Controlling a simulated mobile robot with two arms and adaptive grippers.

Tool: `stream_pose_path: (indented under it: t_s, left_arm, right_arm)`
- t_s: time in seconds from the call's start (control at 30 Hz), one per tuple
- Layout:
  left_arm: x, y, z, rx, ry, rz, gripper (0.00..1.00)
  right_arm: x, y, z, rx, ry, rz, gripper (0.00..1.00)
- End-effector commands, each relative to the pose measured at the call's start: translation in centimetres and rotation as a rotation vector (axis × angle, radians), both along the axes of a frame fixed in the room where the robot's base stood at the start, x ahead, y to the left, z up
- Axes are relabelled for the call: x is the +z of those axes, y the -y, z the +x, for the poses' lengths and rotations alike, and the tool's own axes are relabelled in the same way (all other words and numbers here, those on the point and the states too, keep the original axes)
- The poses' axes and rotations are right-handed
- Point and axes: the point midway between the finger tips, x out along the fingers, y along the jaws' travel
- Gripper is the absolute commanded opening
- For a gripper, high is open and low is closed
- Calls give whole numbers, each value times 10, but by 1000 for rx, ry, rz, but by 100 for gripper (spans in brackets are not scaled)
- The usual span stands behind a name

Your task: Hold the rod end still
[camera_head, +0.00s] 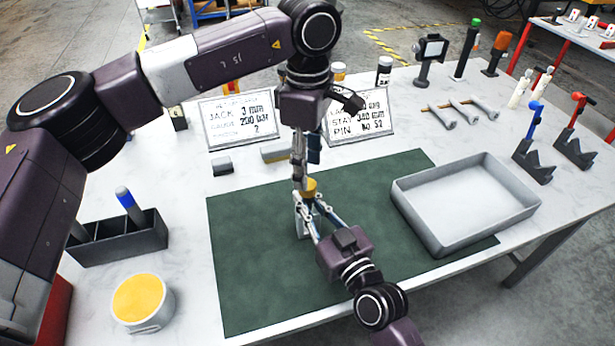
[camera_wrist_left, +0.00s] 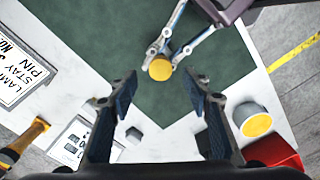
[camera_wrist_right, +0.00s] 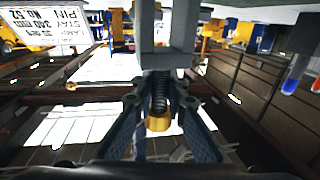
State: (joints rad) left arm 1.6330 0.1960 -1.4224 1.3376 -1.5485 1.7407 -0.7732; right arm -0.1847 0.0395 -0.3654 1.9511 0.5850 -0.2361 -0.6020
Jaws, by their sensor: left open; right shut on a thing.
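A rod end with a round brass cap (camera_head: 309,187) stands over the green mat, at a grey upright block (camera_head: 301,222). In the right wrist view a dark spring (camera_wrist_right: 158,92) runs from the grey block (camera_wrist_right: 165,61) to the brass piece (camera_wrist_right: 158,123). My right gripper (camera_head: 307,203) is shut on the rod end from the front side, its fingers on either side just under the cap. My left gripper (camera_head: 301,178) points down close above the cap. Its fingers are open and apart in the left wrist view (camera_wrist_left: 164,82), with the cap (camera_wrist_left: 160,68) beyond them, untouched.
A grey tray (camera_head: 465,205) stands empty on the right of the green mat (camera_head: 250,290). A black divided holder (camera_head: 120,240) and a yellow-filled pot (camera_head: 140,300) stand at left. Written signs (camera_head: 240,118) and small grey blocks (camera_head: 222,166) stand behind. The mat's front is clear.

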Motion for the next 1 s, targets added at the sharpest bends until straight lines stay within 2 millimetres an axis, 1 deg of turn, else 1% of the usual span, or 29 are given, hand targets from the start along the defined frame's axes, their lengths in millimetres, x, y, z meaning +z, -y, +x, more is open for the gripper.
stream_pose_path:
  t_s: [0.03, 0.1, 0.2, 0.33, 0.5, 0.77, 0.8, 0.93, 1.0]
  left_arm:
    - [13, 0, 1, 1, 5, -2, 45]
    - [28, 0, 1, 1, 3, 0, 45]
    - [47, 0, 1, -1, 3, 0, 45]
    - [64, 0, 1, 0, 1, 1, 45]
    - [73, 0, 0, 0, 0, 1, 45]
    - [74, 0, 0, -1, 0, 0, 45]
    - [74, 0, 0, -1, 0, 0, 45]
    - [74, 0, 0, -1, 0, 1, 45]
    - [73, 0, 0, -1, 0, 1, 45]
  right_arm:
    - [0, 0, 0, 0, 0, 0, 0]
    - [0, 0, 0, 0, 0, 0, 0]
    - [0, 0, 0, 0, 0, 0, 0]
    - [0, 0, 0, 0, 0, 0, 0]
    - [0, 0, 0, 0, 0, 0, 0]
    - [0, 0, 0, 0, 1, 0, 0]
    - [0, 0, 0, 0, 1, 0, 17]
    - [0, 0, 0, 0, 0, 0, 31]
    - [0, 0, 0, 0, 0, 0, 33]
